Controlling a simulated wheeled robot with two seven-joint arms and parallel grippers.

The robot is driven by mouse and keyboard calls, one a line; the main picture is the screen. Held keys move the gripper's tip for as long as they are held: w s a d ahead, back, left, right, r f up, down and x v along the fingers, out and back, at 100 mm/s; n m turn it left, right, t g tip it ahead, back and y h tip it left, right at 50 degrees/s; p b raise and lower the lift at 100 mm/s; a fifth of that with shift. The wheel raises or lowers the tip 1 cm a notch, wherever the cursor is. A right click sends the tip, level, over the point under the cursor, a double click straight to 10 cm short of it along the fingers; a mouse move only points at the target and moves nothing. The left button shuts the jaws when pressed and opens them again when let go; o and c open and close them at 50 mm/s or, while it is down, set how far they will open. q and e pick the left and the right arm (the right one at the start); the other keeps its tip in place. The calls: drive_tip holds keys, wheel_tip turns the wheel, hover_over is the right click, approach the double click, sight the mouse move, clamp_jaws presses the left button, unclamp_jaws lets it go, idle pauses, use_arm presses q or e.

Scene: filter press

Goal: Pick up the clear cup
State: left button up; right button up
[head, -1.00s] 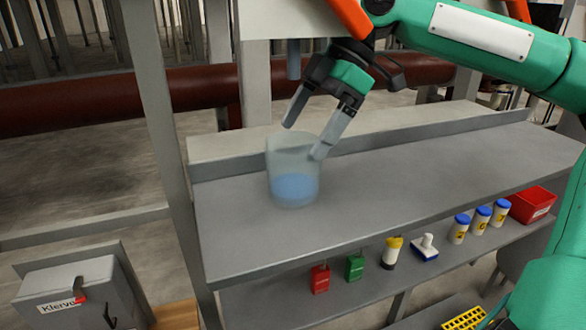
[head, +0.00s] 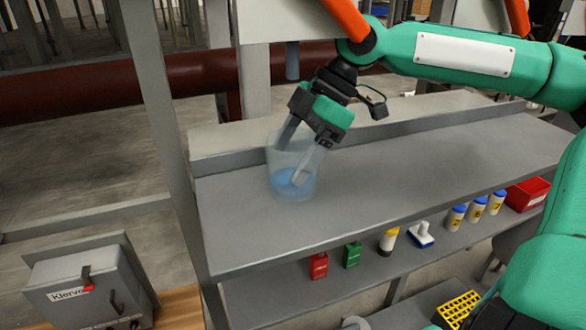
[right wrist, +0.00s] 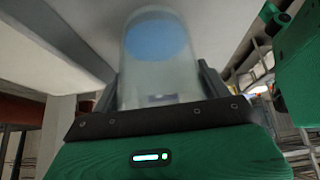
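The clear cup (head: 279,165) stands upright on the grey upper shelf, near its left end, with blue liquid in its lower part. My right gripper (head: 288,167) reaches down over it from above, its fingers open with the cup between them. One finger overlaps the near side of the cup in the head view. In the right wrist view the cup (right wrist: 160,65) fills the space between the two fingers (right wrist: 158,85), with narrow gaps visible at its sides. Contact cannot be made out. My left gripper is not in view.
The upper shelf (head: 400,175) is otherwise bare. On the lower shelf are a red bottle (head: 318,266), a green bottle (head: 352,255), a yellow-capped bottle (head: 388,242), several blue-capped jars (head: 477,209) and a red bin (head: 527,194). A post (head: 160,110) stands left of the cup.

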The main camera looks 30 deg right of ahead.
drive_tip(key=shift+r, duration=0.15)
drive_tip(key=shift+r, duration=0.5)
drive_tip(key=shift+r, duration=0.1)
